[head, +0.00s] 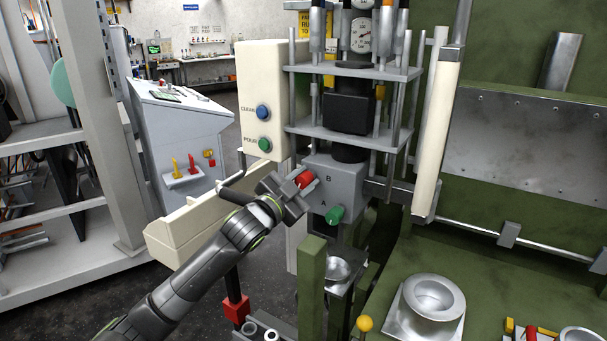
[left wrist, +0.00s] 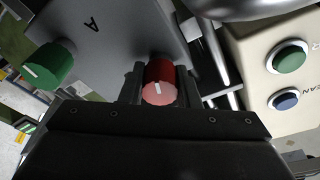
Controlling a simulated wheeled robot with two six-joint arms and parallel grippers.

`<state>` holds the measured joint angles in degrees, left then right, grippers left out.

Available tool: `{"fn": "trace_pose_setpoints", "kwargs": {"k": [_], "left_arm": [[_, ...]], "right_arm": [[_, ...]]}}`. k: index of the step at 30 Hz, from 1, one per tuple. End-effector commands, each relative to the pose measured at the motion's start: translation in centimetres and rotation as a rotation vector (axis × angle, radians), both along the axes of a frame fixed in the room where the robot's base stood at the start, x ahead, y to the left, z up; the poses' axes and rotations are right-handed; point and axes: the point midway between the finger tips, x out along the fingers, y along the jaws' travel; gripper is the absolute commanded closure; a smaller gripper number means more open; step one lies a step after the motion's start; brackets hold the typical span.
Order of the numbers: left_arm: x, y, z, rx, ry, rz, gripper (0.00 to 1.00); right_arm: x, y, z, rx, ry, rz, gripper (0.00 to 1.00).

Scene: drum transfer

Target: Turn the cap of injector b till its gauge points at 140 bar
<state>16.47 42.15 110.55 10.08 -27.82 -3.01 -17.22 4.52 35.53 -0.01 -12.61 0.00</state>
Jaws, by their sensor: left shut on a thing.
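The red cap (head: 305,178) of injector B sits on the front of the grey block (head: 346,186), beside the letter B. My left gripper (head: 299,183) is shut on this cap. In the left wrist view the red cap (left wrist: 160,84) is between my two fingers, and its white mark runs nearly straight up and down, slightly tilted. The green cap (head: 334,215) of injector A is below it, apart from my gripper. Two round white gauges (head: 361,32) stand at the top of the machine; their needles are too small to read. My right gripper is out of view.
A cream box (head: 262,90) with a blue and a green button stands left of the block. A cream beam (head: 190,230) lies below it. A metal cup (head: 338,270) sits under the block. A ring-shaped metal mould (head: 432,298) rests on the green bench at right.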

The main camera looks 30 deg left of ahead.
Motion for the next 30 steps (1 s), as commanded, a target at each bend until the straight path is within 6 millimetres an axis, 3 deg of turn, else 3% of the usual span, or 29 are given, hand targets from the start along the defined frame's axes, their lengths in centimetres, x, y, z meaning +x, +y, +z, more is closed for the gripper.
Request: {"fn": "trace_pose_setpoints", "kwargs": {"k": [12, 28, 29, 30], "left_arm": [[-0.01, 0.03, -0.06, -0.185, -0.006, 0.001, 0.94], [-0.01, 0.04, -0.14, -0.209, -0.007, 0.001, 0.94], [-0.01, 0.04, -0.14, -0.209, -0.007, 0.001, 0.70], [0.00, 0.04, -0.14, -0.209, -0.007, 0.001, 0.65]], "right_arm": [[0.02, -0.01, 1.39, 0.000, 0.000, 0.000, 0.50], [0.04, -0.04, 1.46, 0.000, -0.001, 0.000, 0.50], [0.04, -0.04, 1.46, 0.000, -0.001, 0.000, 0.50], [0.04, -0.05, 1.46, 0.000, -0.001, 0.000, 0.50]]}}
